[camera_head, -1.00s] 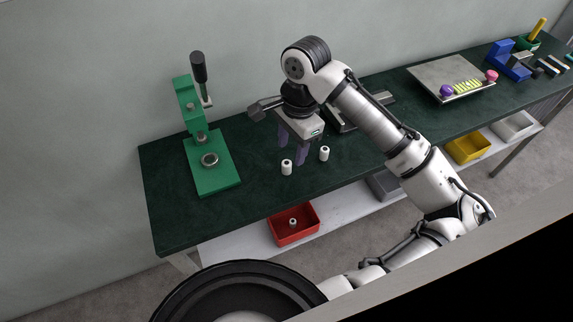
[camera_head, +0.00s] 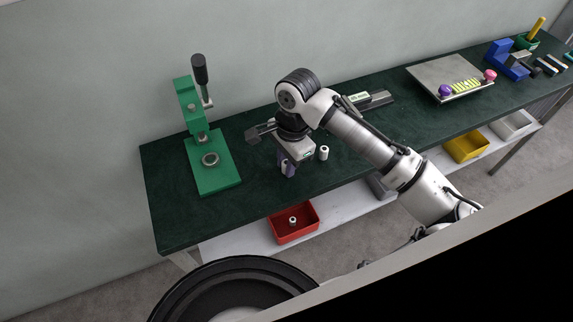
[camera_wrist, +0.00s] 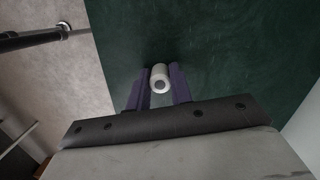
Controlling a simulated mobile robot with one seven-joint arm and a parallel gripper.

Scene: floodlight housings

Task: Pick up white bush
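A white bush (camera_head: 285,168), a small cylinder with a dark hole, stands on the dark green bench top. My gripper (camera_head: 289,168) is lowered over it. In the wrist view the bush (camera_wrist: 160,74) sits between the two purple fingertips of my gripper (camera_wrist: 161,80). The fingers are apart, one on each side of the bush, close to it; firm contact does not show. A second white bush (camera_head: 324,153) stands upright to the right of my gripper. Another white bush (camera_head: 293,220) is in the red bin (camera_head: 309,228) on the lower shelf.
A green lever press (camera_head: 213,176) stands at the left on the bench (camera_head: 165,210). A grey device with a lit display (camera_head: 366,99) lies behind my arm. A metal tray (camera_head: 440,72) and blue fixture (camera_head: 507,62) are farther right. A yellow bin (camera_head: 466,147) is below.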

